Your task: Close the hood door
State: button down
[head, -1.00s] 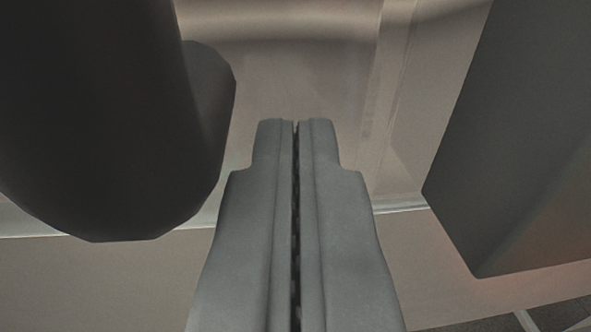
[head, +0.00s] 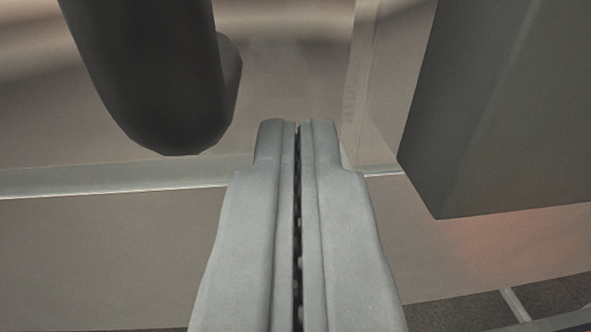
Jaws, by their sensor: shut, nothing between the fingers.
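My gripper (head: 298,128) is shut and empty, with its fingers pointing up the picture. A dark rounded bar (head: 160,75), possibly a handle of the hood door, hangs in from the top to the left of my fingertips. A see-through panel (head: 290,85), which looks like the hood door or hood glass, lies behind my fingers. Its pale lower edge (head: 110,180) runs across the picture and passes behind my gripper. I cannot tell whether the fingertips touch the panel, nor how far the door stands open.
A large dark box-shaped part (head: 500,110) fills the upper right, to the right of my fingers. A reddish glow shows on the beige surface (head: 480,250) below it. Dark floor tiles (head: 550,300) show at the lower right.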

jog(key=s, duration=1.1)
jog(key=s+a+r+h, duration=0.1)
jog(key=s+a+r, duration=0.2)
jog(key=s+a, duration=0.5)
jog(key=s+a+r, duration=0.3)
jog(key=s+a, duration=0.1)
jog(key=s, duration=0.8)
jog(key=s+a+f, duration=0.2)
jog(key=s+a, duration=0.1)
jog(key=s, duration=0.4)
jog(key=s+a+f+y, duration=0.1)
jog(key=s+a+f, duration=0.1)
jog(key=s, duration=0.6)
jog(key=s+a+f+y, duration=0.1)
jog(key=s+a, duration=0.3)
jog(key=s, duration=0.4)
jog(key=shift+s+a+f+n+g, duration=0.15)
jog(key=shift+a+f+n+g, duration=0.2)
jog(key=shift+f, duration=0.35)
